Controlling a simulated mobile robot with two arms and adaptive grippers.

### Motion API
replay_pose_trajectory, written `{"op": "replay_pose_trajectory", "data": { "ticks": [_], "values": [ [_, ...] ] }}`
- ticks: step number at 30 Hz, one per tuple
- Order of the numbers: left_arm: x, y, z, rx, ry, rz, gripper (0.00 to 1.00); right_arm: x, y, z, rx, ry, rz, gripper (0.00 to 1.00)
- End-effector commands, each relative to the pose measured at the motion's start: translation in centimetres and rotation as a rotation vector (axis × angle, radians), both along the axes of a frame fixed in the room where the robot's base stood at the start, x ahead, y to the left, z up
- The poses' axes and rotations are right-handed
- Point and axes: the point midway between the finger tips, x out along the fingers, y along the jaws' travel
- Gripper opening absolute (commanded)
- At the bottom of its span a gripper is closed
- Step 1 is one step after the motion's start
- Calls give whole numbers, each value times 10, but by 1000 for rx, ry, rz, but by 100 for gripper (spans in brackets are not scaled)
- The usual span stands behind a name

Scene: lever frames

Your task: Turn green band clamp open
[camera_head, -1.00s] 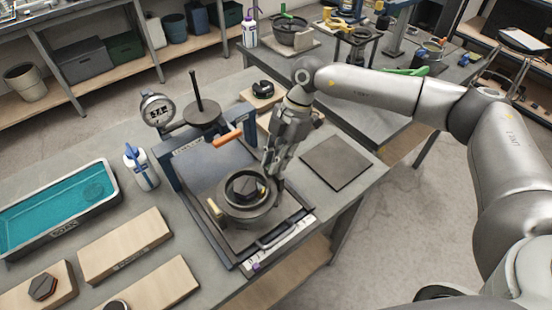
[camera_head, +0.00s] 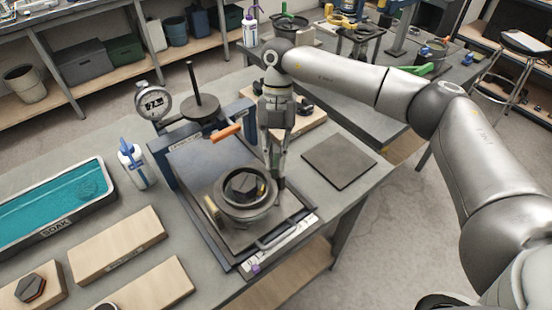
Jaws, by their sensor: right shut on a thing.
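A dark round ring fixture (camera_head: 219,208) sits on the plate of a framed press base, with a dark hex piece (camera_head: 244,186) inside it and a small yellowish tab at its left. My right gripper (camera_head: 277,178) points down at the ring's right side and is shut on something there. Its fingers hide what they hold. No green shows on this ring. Green parts show on the far bench: one on top of a dark pot (camera_head: 290,17) and a green lever (camera_head: 424,68) at right. I cannot tell which is the green band clamp. My left gripper is out of view.

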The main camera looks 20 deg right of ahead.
Motion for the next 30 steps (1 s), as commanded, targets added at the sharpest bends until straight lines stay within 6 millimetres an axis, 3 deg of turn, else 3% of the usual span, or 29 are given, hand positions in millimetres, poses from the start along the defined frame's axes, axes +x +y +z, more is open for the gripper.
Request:
{"op": "replay_pose_trajectory", "data": {
  "ticks": [18, 30],
  "values": [
    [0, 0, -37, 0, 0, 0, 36, 1, 2, -1, -1, -3, 547, 0],
    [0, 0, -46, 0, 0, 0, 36, 1, 2, 0, 0, -3, 724, 0]
  ]
}}
